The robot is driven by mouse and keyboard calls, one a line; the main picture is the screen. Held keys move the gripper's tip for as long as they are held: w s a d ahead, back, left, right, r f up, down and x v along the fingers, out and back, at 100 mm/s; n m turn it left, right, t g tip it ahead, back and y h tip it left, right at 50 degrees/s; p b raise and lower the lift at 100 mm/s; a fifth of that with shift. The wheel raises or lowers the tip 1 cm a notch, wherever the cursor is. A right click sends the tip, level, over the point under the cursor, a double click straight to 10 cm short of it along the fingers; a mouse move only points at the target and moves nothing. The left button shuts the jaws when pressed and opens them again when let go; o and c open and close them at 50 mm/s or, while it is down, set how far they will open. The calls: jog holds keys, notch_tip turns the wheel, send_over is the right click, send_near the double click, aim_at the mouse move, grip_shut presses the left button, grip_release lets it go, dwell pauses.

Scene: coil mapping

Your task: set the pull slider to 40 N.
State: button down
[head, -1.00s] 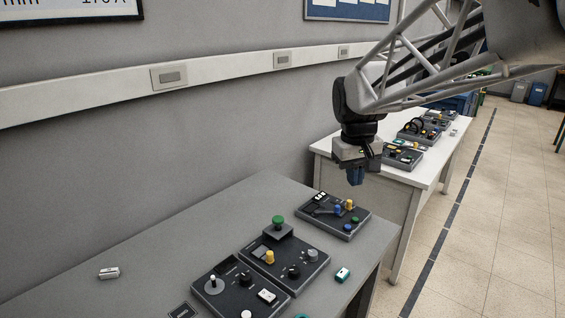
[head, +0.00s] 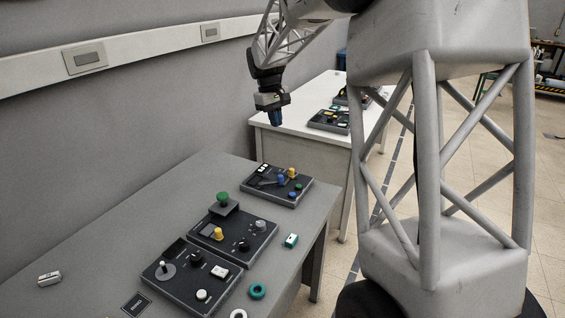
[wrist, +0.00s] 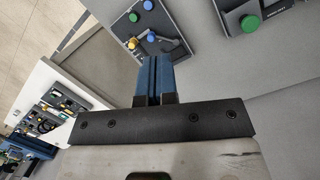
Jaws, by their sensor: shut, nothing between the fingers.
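My gripper (head: 277,122) hangs above and beyond the far end of the grey table, its blue fingers shut together and empty. In the wrist view the shut fingers (wrist: 153,78) point toward the far control panel (wrist: 172,38). In the head view that far panel (head: 262,194) carries yellow, blue and green knobs. The middle panel (head: 237,252) has a green mushroom button (head: 223,198) and an upright yellow knob (head: 219,233). I cannot read any labels, so I cannot tell which control is the pull slider or its setting. The gripper touches no panel.
The near panel (head: 187,291) has a joystick and knobs. A green-and-white block (head: 291,240), a teal ring (head: 258,291) and a small white object (head: 50,279) lie on the grey table (head: 105,242). A white table (head: 300,135) with more panels stands behind.

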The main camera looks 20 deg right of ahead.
jog(key=w+d+f+n+g, duration=0.1)
jog(key=w+d+f, duration=0.1)
jog(key=w+f, duration=0.7)
jog(key=w+d+f+n+g, duration=0.1)
jog(key=w+d+f, duration=0.1)
jog(key=w+f, duration=0.7)
jog(key=w, duration=0.5)
jog(key=shift+d+h, duration=0.3)
jog(key=shift+h, duration=0.1)
send_near(289, 175)
jog(key=w+f, duration=0.1)
jog(key=f, duration=0.1)
jog(key=w+a+f, duration=0.1)
jog(key=w+f, duration=0.1)
jog(key=shift+w+f, duration=0.15)
jog(key=shift+f, duration=0.15)
jog(key=shift+s+d, duration=0.6)
jog(key=shift+s, duration=0.3)
jog(key=shift+s+d, duration=0.45)
jog(key=shift+s, duration=0.35)
jog(key=shift+s+d, duration=0.1)
